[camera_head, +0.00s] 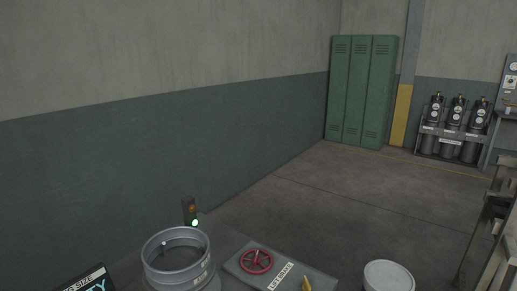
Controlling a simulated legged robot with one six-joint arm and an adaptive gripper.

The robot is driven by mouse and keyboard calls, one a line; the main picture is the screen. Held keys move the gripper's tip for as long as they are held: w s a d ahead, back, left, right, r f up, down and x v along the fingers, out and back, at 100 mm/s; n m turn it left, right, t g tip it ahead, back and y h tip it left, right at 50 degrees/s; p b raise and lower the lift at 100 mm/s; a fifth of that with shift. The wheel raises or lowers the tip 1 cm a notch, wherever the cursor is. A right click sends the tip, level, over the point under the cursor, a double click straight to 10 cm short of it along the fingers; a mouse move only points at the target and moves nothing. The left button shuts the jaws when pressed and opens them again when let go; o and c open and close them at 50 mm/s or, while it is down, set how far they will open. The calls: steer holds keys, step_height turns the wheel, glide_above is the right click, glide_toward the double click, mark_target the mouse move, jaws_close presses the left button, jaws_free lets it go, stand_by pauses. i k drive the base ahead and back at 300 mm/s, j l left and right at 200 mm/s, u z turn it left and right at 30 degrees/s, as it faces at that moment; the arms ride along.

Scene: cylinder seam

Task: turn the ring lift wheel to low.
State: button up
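A red handwheel (256,261) with spokes lies flat on a grey panel (237,268) at the bottom middle of the head view. It is the only wheel I see here. A white label (281,276) beside it appears to read "LIFT BRAKE". A small yellow handle (306,284) stands right of the label, cut by the bottom edge. I cannot read a low mark or the wheel's setting. An open grey metal ring or cylinder (205,268) stands left of the panel. My gripper is not in view.
A small box with a lit green lamp (194,222) stands behind the ring. A dark sign (88,284) is at bottom left, a white round container (388,277) at bottom right. Green lockers (360,92) and a rack of bottles (452,140) are far off. Open floor (350,205) lies between.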

mark_target(256, 261)
steer(key=i+l+u, duration=0.1)
steer(key=i+l, duration=0.65)
steer(key=l, duration=0.3)
steer(key=u, duration=0.05)
